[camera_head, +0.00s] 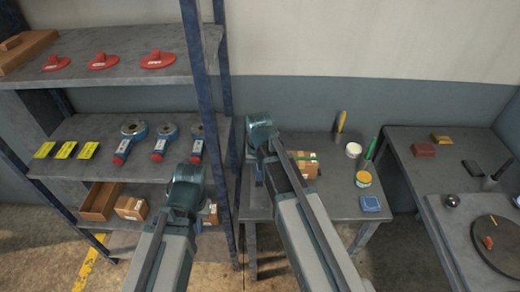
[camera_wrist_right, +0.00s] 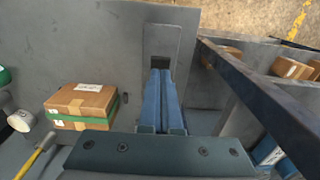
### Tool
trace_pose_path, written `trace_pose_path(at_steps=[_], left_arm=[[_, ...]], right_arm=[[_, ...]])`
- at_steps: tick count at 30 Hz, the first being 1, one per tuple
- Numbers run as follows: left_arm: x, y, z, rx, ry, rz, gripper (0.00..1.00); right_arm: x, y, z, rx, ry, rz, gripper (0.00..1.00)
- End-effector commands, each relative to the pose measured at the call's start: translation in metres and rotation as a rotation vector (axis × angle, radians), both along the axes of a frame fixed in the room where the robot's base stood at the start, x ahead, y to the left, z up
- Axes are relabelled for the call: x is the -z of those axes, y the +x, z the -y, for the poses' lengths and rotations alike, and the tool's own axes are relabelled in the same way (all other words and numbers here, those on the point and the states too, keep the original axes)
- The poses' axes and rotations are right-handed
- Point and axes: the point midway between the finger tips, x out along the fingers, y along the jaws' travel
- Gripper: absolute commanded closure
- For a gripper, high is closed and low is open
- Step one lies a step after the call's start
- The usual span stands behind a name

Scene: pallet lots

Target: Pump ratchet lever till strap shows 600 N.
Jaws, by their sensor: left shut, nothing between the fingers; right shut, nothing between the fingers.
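A cardboard box (camera_head: 305,164) with a green strap stands on the middle table, partly behind my right arm. It also shows at the left of the right wrist view (camera_wrist_right: 88,100), with the green strap around its lower part. My right gripper (camera_wrist_right: 160,76) is shut and empty, its blue fingers beside the box and apart from it. A grey plate with a dark opening (camera_wrist_right: 164,38) lies beyond the fingertips; I cannot tell whether it is the ratchet lever. No force reading is legible. My left gripper (camera_head: 188,178) is shut and empty in front of the shelf.
The shelf rack (camera_head: 120,76) at left holds red-handled discs, blue ratchet-like tools, yellow blocks and boxes. A blue post (camera_head: 194,60) stands close to both arms. Another table (camera_head: 440,168) is at right.

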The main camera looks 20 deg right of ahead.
Motion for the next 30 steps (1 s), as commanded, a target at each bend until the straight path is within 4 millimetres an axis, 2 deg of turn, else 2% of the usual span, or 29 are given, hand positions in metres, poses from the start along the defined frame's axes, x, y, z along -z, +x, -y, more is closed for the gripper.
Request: trace_pose_path(at_steps=[14,30], left_arm=[[0.002,0.0,0.0,0.0,0.0,0.0,1.0],[0.026,0.0,0.0,0.0,0.0,0.0,1.0]], right_arm=[[0.002,0.0,0.0,0.0,0.0,0.0,1.0],[0.026,-0.002,-0.001,0.0,0.0,0.0,1.0]])
